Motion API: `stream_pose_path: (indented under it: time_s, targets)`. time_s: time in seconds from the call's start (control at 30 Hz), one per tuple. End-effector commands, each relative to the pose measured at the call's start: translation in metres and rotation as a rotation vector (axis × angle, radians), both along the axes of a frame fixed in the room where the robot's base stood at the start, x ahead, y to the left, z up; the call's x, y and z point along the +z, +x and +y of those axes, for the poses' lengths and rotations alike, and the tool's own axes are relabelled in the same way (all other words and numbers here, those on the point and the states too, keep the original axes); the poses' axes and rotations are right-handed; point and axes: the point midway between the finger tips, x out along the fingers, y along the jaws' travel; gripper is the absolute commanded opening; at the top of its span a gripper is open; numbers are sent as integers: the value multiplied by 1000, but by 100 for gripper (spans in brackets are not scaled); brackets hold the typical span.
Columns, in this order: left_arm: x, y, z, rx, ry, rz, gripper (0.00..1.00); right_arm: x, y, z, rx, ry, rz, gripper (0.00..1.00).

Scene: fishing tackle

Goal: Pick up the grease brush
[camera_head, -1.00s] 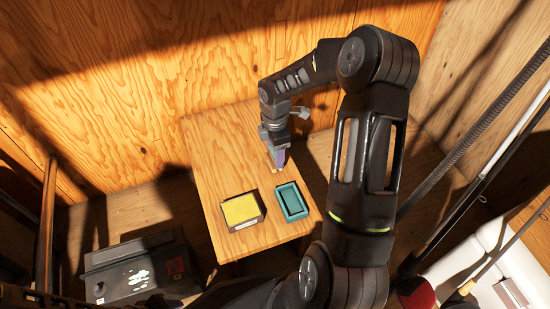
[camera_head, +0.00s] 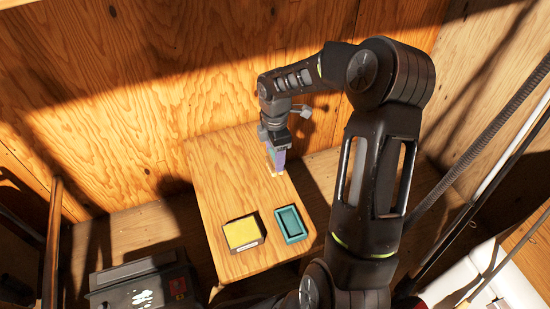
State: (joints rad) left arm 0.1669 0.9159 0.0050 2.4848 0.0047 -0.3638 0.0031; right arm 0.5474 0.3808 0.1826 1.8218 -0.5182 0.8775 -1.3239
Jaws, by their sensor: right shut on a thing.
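My right gripper (camera_head: 277,158) is over the far right part of the small wooden table (camera_head: 215,185), pointing down. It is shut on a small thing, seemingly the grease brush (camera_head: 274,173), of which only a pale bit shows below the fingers. The fingers and wrist hide most of it. I cannot tell from this view how far it is above the tabletop. My left gripper is out of view.
A yellow-topped box (camera_head: 242,233) and a teal tray (camera_head: 291,224) stand side by side at the table's near end. A dark case (camera_head: 145,285) is at lower left. Wooden walls stand behind and right. The table's middle is clear.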

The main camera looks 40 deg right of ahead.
Motion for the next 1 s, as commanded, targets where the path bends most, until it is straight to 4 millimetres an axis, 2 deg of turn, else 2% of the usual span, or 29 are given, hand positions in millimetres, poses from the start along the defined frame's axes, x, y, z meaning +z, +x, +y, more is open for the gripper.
stream_pose_path:
  time_s: [0.5, 0.53, 0.9, 1.0]
  targets:
    - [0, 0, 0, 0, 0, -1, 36, 0, 0, 0, 0, 0, 0, 7]
    - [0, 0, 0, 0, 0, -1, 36, 0, 0, 0, 0, 0, 0, 54]
    - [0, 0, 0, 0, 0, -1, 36, 0, 0, 0, 0, 0, 0, 24]
    - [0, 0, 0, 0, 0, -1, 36, 0, 0, 0, 0, 0, 0, 23]
